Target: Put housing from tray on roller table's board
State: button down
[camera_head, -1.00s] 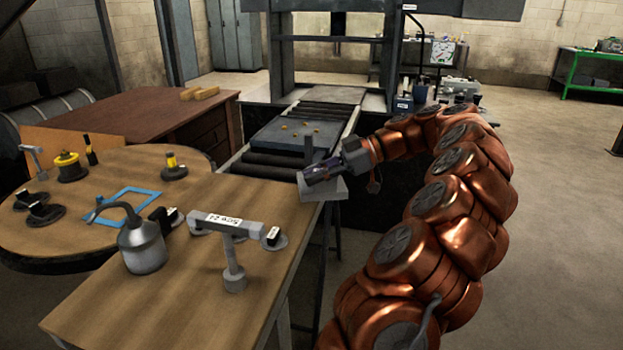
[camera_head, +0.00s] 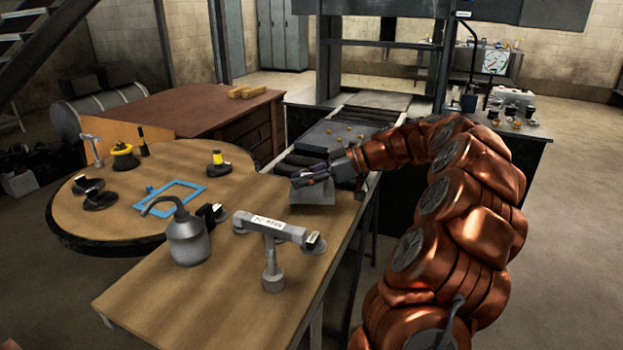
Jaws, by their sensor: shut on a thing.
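My gripper (camera_head: 310,175) is shut on a grey block-like part, which I take to be the housing (camera_head: 314,194). The housing shows below the fingers, near the far end of the wooden table; my gripper hides part of it. I cannot tell whether it touches the table top. The roller table's dark board (camera_head: 340,130) lies beyond my gripper, on the rollers (camera_head: 297,162), with several small brass-coloured pieces on it. My wrist and arm cover the board's right side. I cannot make out a tray for the housing.
The wooden table (camera_head: 190,295) holds a grey oil can (camera_head: 187,240) and a grey T-shaped stand (camera_head: 272,255) on its near side. A round table (camera_head: 150,215) to the left carries a blue frame (camera_head: 170,197) and several small parts. A brown desk (camera_head: 180,108) stands behind.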

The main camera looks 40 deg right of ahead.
jog(key=shift+w+a+f, duration=0.15)
jog(key=shift+w+f, duration=0.05)
jog(key=shift+f, duration=0.25)
jog(key=shift+w+a+f, duration=0.1)
jog(key=shift+w+f, duration=0.05)
jog(key=shift+f, duration=1.1)
jog(key=shift+f, duration=0.1)
jog(key=c, duration=1.2)
grip_release()
jog(key=shift+o, duration=0.2)
jog(key=v, duration=1.2)
jog(key=shift+b, duration=0.4)
